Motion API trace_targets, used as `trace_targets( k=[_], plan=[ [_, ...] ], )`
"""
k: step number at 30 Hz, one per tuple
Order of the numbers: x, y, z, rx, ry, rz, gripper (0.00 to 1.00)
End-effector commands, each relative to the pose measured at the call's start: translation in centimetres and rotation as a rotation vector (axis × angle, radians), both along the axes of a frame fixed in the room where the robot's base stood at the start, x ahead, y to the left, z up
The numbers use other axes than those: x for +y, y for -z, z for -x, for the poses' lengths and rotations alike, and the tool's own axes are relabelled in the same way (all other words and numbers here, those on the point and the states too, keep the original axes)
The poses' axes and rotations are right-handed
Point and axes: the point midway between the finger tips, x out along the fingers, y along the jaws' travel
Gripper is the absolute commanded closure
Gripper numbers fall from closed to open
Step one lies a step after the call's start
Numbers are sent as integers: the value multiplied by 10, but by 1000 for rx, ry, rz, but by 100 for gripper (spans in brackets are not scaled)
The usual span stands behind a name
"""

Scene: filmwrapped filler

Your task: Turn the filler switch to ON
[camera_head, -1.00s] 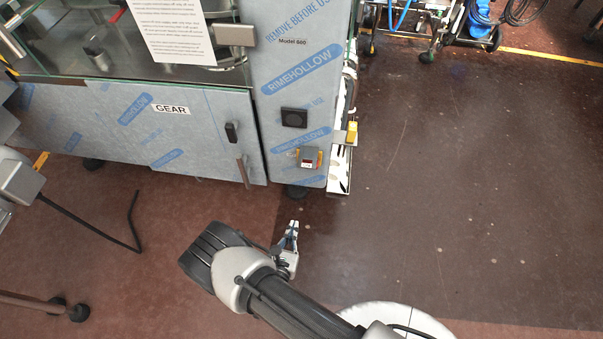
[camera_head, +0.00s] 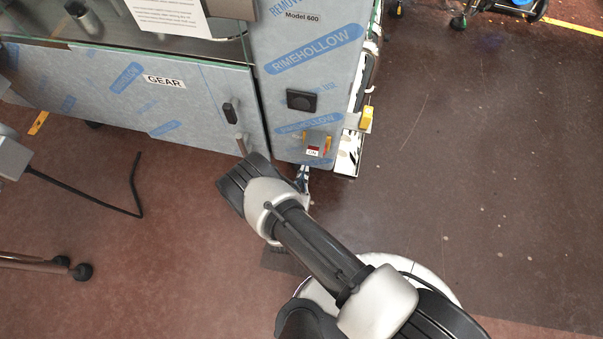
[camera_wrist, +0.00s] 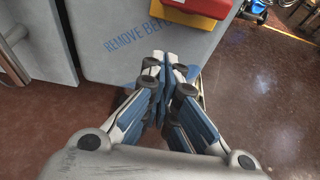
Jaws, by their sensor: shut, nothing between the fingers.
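The filler machine's panel (camera_head: 345,85) is wrapped in pale blue film. Low on it sits a small grey switch box (camera_head: 318,138) with a yellow part behind it and a red front (camera_head: 314,151) bearing a small white label, apparently reading ON. In the wrist view a red and yellow part (camera_wrist: 198,7) shows at the top edge, beyond the fingertips. My gripper (camera_head: 303,172) is just below the switch box in the head view, partly hidden by my arm. In the wrist view my gripper (camera_wrist: 165,58) is shut and empty, apart from the red and yellow part.
A black square fitting (camera_head: 301,100) is above the switch box. A yellow part (camera_head: 366,118) sticks out at the panel's right side. The GEAR door (camera_head: 190,100) with its black latch (camera_head: 230,113) is to the left.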

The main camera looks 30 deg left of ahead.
Motion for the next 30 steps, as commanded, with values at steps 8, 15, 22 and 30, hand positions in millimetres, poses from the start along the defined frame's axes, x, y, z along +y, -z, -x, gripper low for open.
trace_targets(
  k=[8,15,22,30],
  plan=[
    [12,7,-45,-1,-1,-1,100],
    [11,-20,-44,0,-1,1,100],
    [11,-25,-44,0,-1,0,100],
    [11,-25,-42,1,-1,-3,100]
  ],
)
